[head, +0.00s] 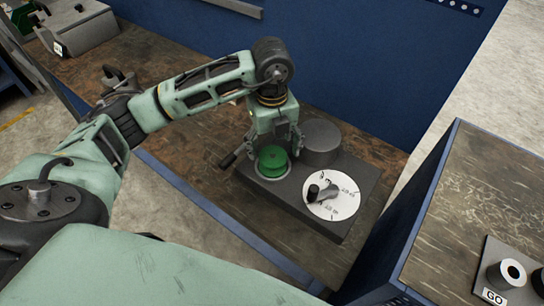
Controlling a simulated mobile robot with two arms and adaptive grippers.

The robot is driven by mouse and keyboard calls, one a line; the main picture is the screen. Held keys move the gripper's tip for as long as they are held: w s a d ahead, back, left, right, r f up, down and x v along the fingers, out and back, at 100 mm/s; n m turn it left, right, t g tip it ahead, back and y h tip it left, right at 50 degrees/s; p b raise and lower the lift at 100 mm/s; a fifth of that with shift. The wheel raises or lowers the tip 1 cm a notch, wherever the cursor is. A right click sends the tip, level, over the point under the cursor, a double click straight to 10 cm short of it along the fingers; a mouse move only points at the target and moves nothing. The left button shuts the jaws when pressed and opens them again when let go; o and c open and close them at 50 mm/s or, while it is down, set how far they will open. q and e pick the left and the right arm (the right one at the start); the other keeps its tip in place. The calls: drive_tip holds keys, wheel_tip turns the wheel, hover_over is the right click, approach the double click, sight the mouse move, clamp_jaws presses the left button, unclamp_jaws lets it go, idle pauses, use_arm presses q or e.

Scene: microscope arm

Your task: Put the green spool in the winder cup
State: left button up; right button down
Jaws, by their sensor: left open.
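The green spool (272,161) is at the winder cup (268,178), a round light-rimmed opening at the left of a dark grey winder block (330,222). The spool appears upright, with its green top showing; how deep it sits in the cup I cannot tell. My left gripper (275,148) points down right above the spool, its fingers open on either side of its upper part. Whether a finger touches the spool is not clear. My right gripper is not in view.
The winder block carries a white dial (340,203) with a dark knob and a grey cylinder (321,136). A dark lever (230,160) sticks out left. A grey box (80,30) stands at the far left. Another bench (475,190) at right holds a GO-labelled fixture (512,273).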

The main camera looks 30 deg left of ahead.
sight(272, 156)
use_arm(q)
wheel_tip(272, 156, up, 7)
drive_tip(key=b, duration=0.1)
drive_tip(key=shift+r, duration=0.2)
idle(0.5)
